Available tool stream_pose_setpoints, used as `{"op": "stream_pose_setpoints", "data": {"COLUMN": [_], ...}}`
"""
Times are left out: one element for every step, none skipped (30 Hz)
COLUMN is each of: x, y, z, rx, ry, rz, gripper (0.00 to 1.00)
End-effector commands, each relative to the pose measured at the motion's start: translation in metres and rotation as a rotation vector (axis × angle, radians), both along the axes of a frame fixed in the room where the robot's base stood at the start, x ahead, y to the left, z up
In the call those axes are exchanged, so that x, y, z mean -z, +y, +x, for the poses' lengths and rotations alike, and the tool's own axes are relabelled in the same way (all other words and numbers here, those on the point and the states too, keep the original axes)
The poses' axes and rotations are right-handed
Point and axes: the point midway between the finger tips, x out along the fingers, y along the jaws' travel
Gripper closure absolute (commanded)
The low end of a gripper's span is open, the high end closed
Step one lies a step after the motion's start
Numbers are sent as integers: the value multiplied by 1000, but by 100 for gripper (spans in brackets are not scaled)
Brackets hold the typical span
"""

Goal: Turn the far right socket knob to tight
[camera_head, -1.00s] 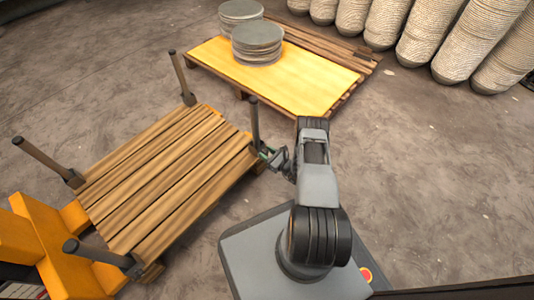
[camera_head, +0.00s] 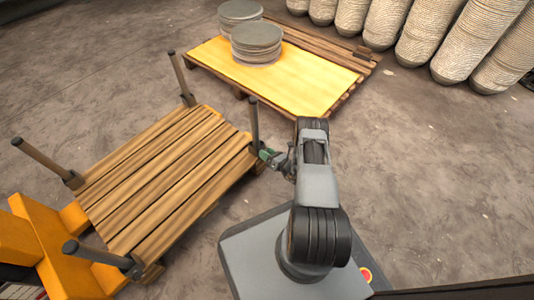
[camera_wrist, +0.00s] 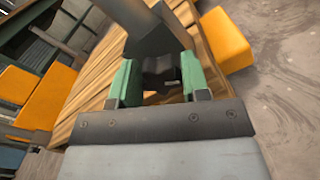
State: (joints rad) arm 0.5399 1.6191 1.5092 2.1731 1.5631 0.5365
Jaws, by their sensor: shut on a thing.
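The wooden pallet (camera_head: 165,175) has an upright dark post in a socket at each corner. The far right post (camera_head: 254,122) stands at the corner closest to my arm; it also shows as a grey bar in the wrist view (camera_wrist: 150,28). My gripper (camera_head: 266,154) is at the base of that post. In the wrist view, the green fingers of my gripper (camera_wrist: 159,80) are shut on the dark far right socket knob (camera_wrist: 160,72). The fingers partly hide the knob. Its tightness cannot be read from these views.
The other posts stand at far left (camera_head: 182,77), near left (camera_head: 45,160) and near right (camera_head: 98,254). A yellow-topped pallet (camera_head: 305,85) with stacked round plates (camera_head: 257,42) is behind. An orange frame (camera_head: 50,235) adjoins the left side.

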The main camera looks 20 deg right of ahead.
Motion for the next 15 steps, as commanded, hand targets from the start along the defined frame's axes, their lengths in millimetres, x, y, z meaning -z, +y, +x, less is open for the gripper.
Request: {"op": "stream_pose_setpoints", "data": {"x": [0,0,0,0,0,0,0,0,0,0,0,-1,-1,-1,-1], "y": [-1,-1,-1,-1,-1,-1,-1,-1,-1,-1,-1,-1,-1,-1,-1], "z": [1,1,1,1,1,1,1,1,1,1,1,1,2,2,2], "rx": [2,2,2,2,2,3,3,3,3,3,3,3,3,3,3], "ry": [2,3,4,5,5,4,5,5,5,5,5,4,4,4,4], "rz": [4,5,8,10,11,11,12,12,12,12,12,11,11,11,11], "gripper": [81,81,81,81,81,81,81,81,81,81,81,81,81,81,56]}}
